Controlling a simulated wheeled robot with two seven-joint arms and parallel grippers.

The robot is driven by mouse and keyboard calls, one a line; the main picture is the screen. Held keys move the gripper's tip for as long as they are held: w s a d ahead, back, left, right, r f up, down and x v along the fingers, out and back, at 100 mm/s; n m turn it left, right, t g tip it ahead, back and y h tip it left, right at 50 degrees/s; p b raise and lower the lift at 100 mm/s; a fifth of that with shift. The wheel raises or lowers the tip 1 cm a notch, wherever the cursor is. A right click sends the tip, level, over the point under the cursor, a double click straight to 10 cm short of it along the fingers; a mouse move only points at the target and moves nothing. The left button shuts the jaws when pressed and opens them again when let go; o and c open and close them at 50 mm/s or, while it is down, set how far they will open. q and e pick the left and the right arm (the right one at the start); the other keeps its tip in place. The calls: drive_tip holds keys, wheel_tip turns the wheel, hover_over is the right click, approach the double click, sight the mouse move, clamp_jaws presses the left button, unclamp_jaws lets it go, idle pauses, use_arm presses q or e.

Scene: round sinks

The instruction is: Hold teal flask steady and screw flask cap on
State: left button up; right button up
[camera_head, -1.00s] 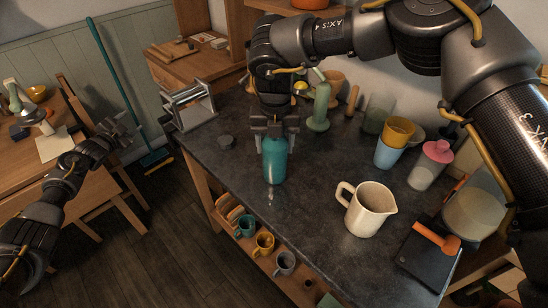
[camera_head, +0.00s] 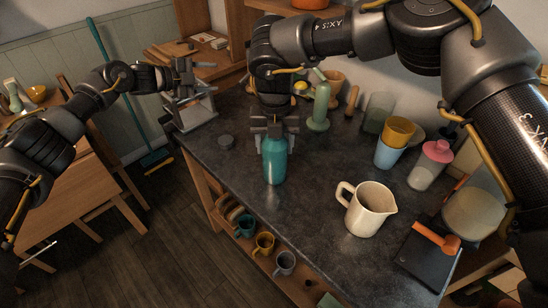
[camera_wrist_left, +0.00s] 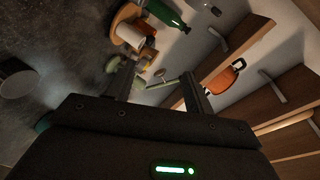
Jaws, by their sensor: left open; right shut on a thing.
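The teal flask (camera_head: 274,166) stands upright near the front edge of the dark counter. My right gripper (camera_head: 274,132) is shut on its upper part from above and hides the flask's mouth. A small dark grey round piece (camera_head: 227,142), which looks like the flask cap, lies on the counter left of the flask. My left gripper (camera_head: 184,76) is open and empty, up and left of that piece, in front of the metal rack. Its two fingers also show apart in the left wrist view (camera_wrist_left: 162,88).
The metal rack (camera_head: 197,112) stands at the counter's left end. A green bottle (camera_head: 320,104) stands behind the flask. A cream pitcher (camera_head: 369,210) and stacked cups (camera_head: 388,153) stand to the right. The counter front between flask and pitcher is clear.

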sight(225, 140)
use_arm(q)
drive_tip(key=s+d+f+m+g+y, duration=0.1)
drive_tip(key=s+d+f+g, duration=0.1)
drive_tip(key=s+d+f, duration=0.1)
drive_tip(key=s+d+f+m+g+y, duration=0.2)
drive_tip(key=s+d+f+g, duration=0.1)
drive_tip(key=d, duration=0.2)
drive_tip(key=s+d+f+m+g+y, duration=0.1)
drive_tip(key=s+d+f+g, duration=0.1)
drive_tip(key=s+d+f, duration=0.1)
drive_tip(key=shift+s+d+m+y, duration=0.1)
drive_tip(key=shift+d+m+y, duration=0.3)
drive_tip(key=shift+d, duration=0.35)
drive_tip(key=s+a+y, duration=0.1)
drive_tip(key=a+g+y, duration=0.1)
drive_tip(key=y, duration=0.1)
drive_tip(key=shift+s+a+f, duration=0.1)
drive_tip(key=shift+s+f, duration=0.25)
drive_tip(key=shift+f, duration=0.05)
drive_tip(key=a+r+y, duration=0.1)
drive_tip(key=a, duration=0.1)
drive_tip(key=a+r+y, duration=0.1)
drive_tip(key=y, duration=0.1)
drive_tip(key=a+r+y, duration=0.1)
drive_tip(key=a, duration=0.1)
drive_tip(key=shift+s+a+r, duration=0.1)
drive_tip(key=shift+a, duration=0.2)
drive_tip(key=shift+f, duration=3.55)
drive_tip(key=shift+c, duration=0.3)
drive_tip(key=c, duration=0.6)
